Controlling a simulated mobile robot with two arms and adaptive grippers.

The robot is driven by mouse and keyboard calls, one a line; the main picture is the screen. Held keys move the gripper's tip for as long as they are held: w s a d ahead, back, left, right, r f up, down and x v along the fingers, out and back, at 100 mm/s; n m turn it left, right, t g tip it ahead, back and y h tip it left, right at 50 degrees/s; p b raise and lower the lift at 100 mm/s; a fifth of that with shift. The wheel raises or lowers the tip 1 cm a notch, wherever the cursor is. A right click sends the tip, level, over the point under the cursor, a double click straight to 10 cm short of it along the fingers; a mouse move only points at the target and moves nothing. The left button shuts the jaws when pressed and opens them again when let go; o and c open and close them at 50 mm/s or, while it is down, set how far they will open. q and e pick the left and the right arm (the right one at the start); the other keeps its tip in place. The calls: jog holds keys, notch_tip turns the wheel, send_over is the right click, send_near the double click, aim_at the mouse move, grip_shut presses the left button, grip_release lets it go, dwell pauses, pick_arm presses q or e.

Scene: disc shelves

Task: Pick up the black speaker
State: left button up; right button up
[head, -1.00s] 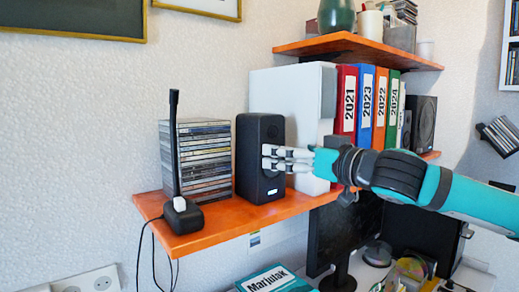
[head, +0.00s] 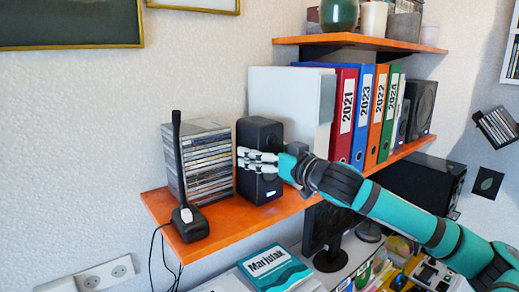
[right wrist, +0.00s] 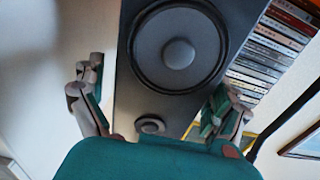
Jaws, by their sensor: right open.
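The black speaker (head: 263,134) stands upright on the orange shelf (head: 222,222), between a stack of CD cases and a white box-like object. My right gripper (head: 243,160) is in front of the speaker, and its fingers cover part of the speaker's front in the head view. In the right wrist view the speaker (right wrist: 178,78) fills the middle, with its large round cone facing me. The open fingers of the right gripper (right wrist: 160,112) show on either side of it, apart from each other. My left gripper is not in view.
The CD stack (head: 200,165) stands left of the speaker, with a black antenna device (head: 188,222) before it. A white box (head: 285,100) and several binders (head: 343,112) stand to the right. An upper shelf (head: 360,43) hangs above the binders. A book (head: 272,268) lies below.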

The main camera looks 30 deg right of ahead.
jog(key=w, duration=0.2)
jog(key=shift+w+a+p, duration=0.15)
jog(key=shift+w+p, duration=0.2)
jog(key=shift+p, duration=0.05)
jog(key=shift+s, duration=0.15)
jog(key=shift+c, duration=0.9)
jog(key=c, duration=1.4)
